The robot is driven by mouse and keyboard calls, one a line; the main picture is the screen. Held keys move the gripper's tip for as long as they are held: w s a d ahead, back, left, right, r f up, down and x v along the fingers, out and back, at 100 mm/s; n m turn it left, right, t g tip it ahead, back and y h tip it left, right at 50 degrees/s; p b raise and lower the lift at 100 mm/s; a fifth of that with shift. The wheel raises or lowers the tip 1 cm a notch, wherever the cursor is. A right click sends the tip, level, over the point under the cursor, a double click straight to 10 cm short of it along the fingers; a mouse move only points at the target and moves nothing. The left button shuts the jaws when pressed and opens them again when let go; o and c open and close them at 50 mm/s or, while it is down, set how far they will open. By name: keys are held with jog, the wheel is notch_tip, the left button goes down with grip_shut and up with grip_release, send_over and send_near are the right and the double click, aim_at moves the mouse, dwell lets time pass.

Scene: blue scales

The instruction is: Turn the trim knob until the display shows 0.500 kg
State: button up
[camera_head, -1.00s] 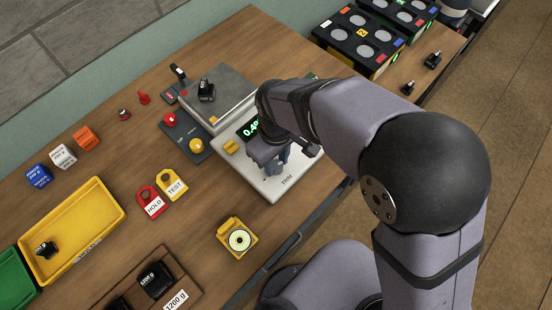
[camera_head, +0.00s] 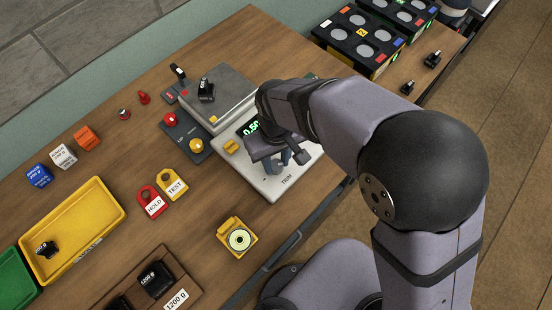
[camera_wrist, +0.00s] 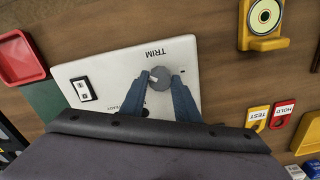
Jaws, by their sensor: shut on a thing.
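The trim knob (camera_wrist: 159,78) is a grey round knob on the white front panel (camera_wrist: 100,70) of the scale, beside the word TRIM. My gripper (camera_wrist: 160,86) has its two blue fingers closed on the sides of the knob in the wrist view. In the head view my gripper (camera_head: 288,160) stands over the panel (camera_head: 270,190) and hides the knob. The green display (camera_head: 251,128) is partly covered by my arm; its visible digits read about 0.50, and the last digits are hidden. A black weight (camera_head: 206,92) stands on the scale's grey pan (camera_head: 225,84).
A yellow button (camera_head: 231,146) is left of my gripper. A dark box with red and yellow buttons (camera_head: 190,140) is beside the scale. HOLD (camera_head: 153,205) and TEST (camera_head: 175,187) tags, a yellow dial holder (camera_head: 238,238) and a yellow tray (camera_head: 75,250) lie further left.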

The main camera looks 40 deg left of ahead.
aim_at(276, 164)
jog(key=o, duration=1.1)
jog(key=shift+c, duration=0.2)
jog(key=shift+r+b, duration=1.05)
jog(key=shift+r, duration=2.65)
